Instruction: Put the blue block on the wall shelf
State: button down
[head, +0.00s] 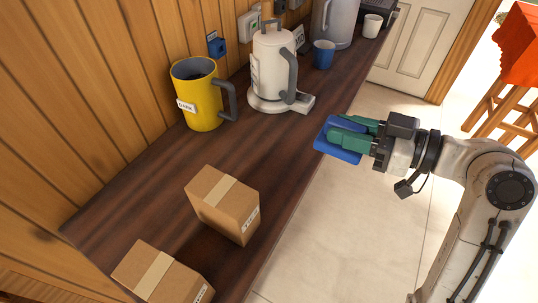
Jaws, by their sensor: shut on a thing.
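The blue block (331,151) is held between the green fingers of my gripper (352,137), which is shut on it. My gripper reaches in from the right. In the picture the block overlaps the front edge of the dark wooden counter (270,150); how high it is above the counter I cannot tell. The fingers hide part of the block. I cannot make out a wall shelf in this view.
On the counter are a yellow mug (203,103), a white kettle (271,65), a blue cup (323,55), a white cup (372,26) and two cardboard boxes (224,203) (160,273). A wooden wall (100,80) stands behind. Counter between mug and boxes is bare.

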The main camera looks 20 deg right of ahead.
jog(key=w+a+f+b, duration=0.1)
jog(key=w+a+f, duration=0.1)
jog(key=w, duration=0.1)
jog(key=w+a+f+b, duration=0.1)
jog(key=w+a+f, duration=0.2)
jog(key=w+a+f+b, duration=0.1)
jog(key=w+a+f, duration=0.1)
jog(key=w+f, duration=0.1)
jog(key=shift+w+a, duration=0.1)
jog(key=shift+a, duration=0.05)
jog(key=shift+w+a+f, duration=0.2)
jog(key=shift+w+f, duration=0.1)
jog(key=shift+f, duration=0.15)
jog(key=shift+w+a+f+p, duration=0.15)
jog(key=shift+f+p, duration=0.5)
jog(key=shift+f, duration=1.2)
jog(key=shift+f, duration=0.15)
jog(key=c, duration=0.8)
grip_release()
jog(key=shift+c, duration=0.2)
